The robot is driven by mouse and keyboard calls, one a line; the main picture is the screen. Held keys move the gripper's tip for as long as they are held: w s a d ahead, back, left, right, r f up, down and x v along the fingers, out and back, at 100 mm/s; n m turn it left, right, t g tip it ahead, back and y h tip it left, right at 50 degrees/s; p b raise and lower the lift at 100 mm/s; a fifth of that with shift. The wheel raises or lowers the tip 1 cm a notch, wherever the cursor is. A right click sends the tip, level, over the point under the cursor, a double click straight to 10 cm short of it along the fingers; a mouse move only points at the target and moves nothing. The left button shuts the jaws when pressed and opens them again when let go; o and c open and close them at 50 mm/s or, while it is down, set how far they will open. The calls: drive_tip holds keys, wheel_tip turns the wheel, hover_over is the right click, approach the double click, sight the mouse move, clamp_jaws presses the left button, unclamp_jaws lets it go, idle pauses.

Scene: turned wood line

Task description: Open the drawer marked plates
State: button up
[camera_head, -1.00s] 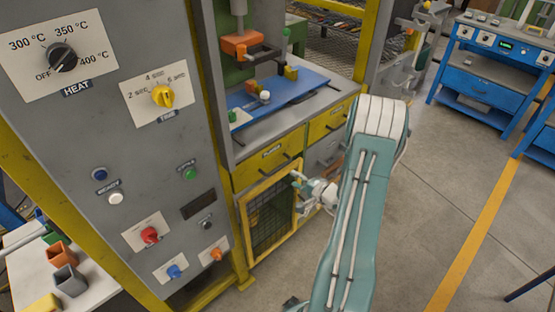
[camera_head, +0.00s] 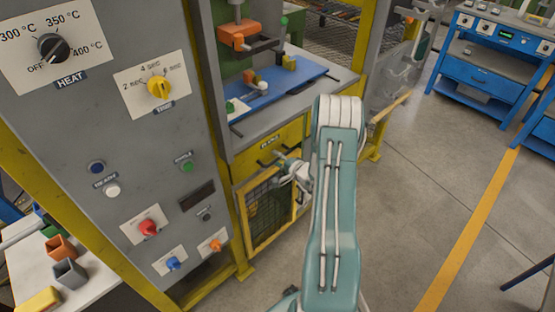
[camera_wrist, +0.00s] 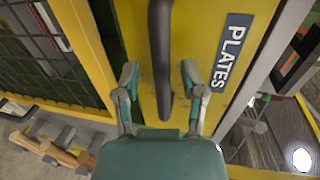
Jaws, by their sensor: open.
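The yellow drawer front marked PLATES (camera_wrist: 228,100) fills the middle of the wrist view, with its dark label plate (camera_wrist: 232,52) on the right. Its dark bar handle (camera_wrist: 160,55) runs up the picture between the two fingers of my gripper (camera_wrist: 160,85). The fingers are open, one on each side of the handle, with a gap to it on both sides. In the head view the drawer (camera_head: 285,140) sits under the press worktop, with its right part hidden by my arm. My gripper (camera_head: 288,165) is at its lower front there.
A yellow-framed mesh door (camera_head: 270,212) is below the drawer. The blue tray (camera_head: 280,92) and small blocks lie on the worktop above. A grey control panel (camera_head: 105,130) stands at left. Open floor (camera_head: 430,190) lies to the right.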

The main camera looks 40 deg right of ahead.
drive_tip(key=shift+a, duration=0.15)
clamp_jaws()
drive_tip(key=shift+s, duration=0.15)
drive_tip(key=f+v, duration=0.2)
drive_tip(key=v, duration=1.1)
drive_tip(key=s+f+v, duration=0.1)
drive_tip(key=f+v, duration=0.2)
drive_tip(key=v, duration=1)
drive_tip(key=shift+s+d+f, duration=0.15)
drive_tip(key=shift+s+d, duration=0.1)
drive_tip(key=shift+s, duration=0.05)
unclamp_jaws()
drive_tip(key=shift+d, duration=0.15)
